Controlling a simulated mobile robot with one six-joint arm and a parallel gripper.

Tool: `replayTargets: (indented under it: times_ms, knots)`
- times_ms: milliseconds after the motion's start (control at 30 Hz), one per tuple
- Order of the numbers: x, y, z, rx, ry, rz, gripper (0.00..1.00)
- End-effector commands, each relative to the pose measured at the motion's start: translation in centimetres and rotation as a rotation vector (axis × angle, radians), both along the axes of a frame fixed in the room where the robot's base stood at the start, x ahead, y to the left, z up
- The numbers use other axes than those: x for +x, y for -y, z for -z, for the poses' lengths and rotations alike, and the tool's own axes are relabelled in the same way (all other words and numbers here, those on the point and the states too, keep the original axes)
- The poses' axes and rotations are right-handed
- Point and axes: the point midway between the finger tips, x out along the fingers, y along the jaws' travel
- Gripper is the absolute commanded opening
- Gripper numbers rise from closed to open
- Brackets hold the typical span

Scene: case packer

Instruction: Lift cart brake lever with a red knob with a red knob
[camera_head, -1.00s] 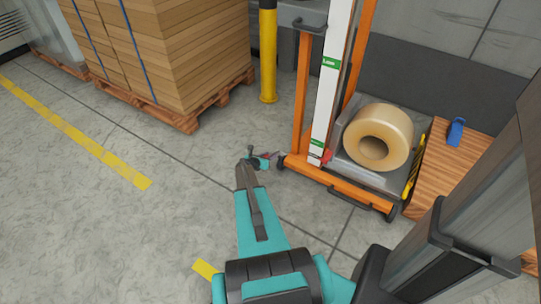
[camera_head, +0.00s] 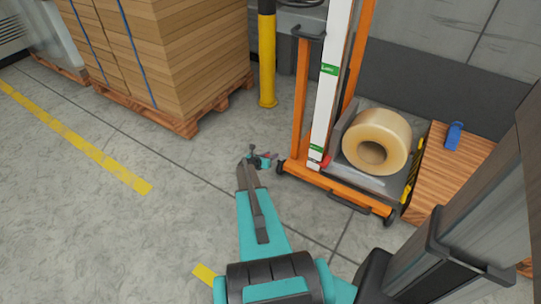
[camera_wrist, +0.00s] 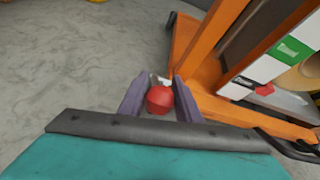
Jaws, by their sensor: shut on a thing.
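The orange cart (camera_head: 335,185) with a white and orange mast stands right of centre in the head view. The brake lever's red knob (camera_wrist: 160,99) sits between the two fingers of my gripper (camera_wrist: 160,98) in the wrist view. The gripper is shut on the knob, low beside the cart's base. In the head view my gripper (camera_head: 262,161) is small and lies just left of the cart's near left corner. There the knob is mostly hidden by the gripper, and the lever's shaft is hard to make out.
A tan roll (camera_head: 376,142) lies on the cart's grey platform. A yellow post (camera_head: 267,60) and a pallet (camera_head: 190,122) of stacked cardboard stand behind to the left. A wooden surface (camera_head: 450,165) with a blue object (camera_head: 454,135) is at right. The floor at left is clear.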

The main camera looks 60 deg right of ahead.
Motion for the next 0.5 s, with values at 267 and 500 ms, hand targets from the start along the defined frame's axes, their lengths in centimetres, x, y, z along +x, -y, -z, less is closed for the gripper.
replayTargets:
  times_ms: [267, 500]
  knots:
    - [-0.21, 0.08, -0.04, -0.002, -0.003, 0.005, 0.47]
    - [-0.07, -0.11, -0.05, 0.0, -0.001, 0.002, 0.47]
